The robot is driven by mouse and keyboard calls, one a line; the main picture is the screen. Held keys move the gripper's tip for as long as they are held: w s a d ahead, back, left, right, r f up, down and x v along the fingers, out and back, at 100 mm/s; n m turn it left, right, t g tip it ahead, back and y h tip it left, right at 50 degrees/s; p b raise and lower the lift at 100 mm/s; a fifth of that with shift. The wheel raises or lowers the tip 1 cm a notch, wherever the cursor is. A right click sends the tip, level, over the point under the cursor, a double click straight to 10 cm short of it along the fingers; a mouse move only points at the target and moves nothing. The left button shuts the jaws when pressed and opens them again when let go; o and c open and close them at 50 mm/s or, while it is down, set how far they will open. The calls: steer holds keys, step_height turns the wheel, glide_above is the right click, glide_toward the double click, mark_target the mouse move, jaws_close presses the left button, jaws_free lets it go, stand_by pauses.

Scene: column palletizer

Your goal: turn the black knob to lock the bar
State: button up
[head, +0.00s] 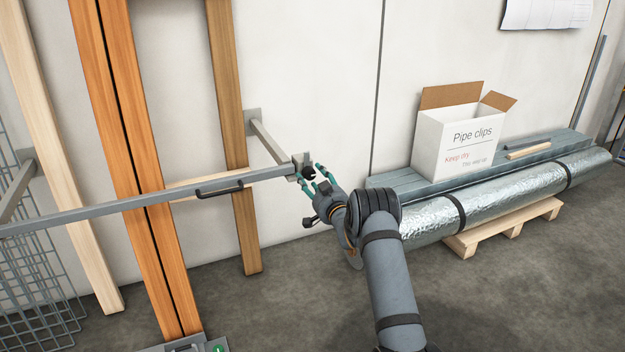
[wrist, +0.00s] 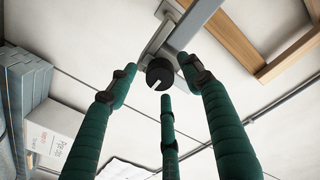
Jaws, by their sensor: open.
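The black knob (head: 308,172) is at the right end of the grey bar (head: 120,212), on the end of a wall bracket (head: 268,142). In the wrist view the round knob (wrist: 160,72) shows a white mark pointing down and slightly left. My gripper (head: 312,178) has green fingers spread open just right of the knob. In the wrist view the fingers of my gripper (wrist: 160,82) stand around the knob, with gaps visible and no clear contact. The bar lies across in front of the timber and carries a black handle (head: 219,190).
Upright timber boards (head: 130,150) lean on the wall behind the bar. A wire mesh panel (head: 38,290) is at the left.

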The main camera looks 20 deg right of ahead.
steer(key=shift+w, duration=0.1)
steer(key=shift+c, duration=0.9)
jaws_close()
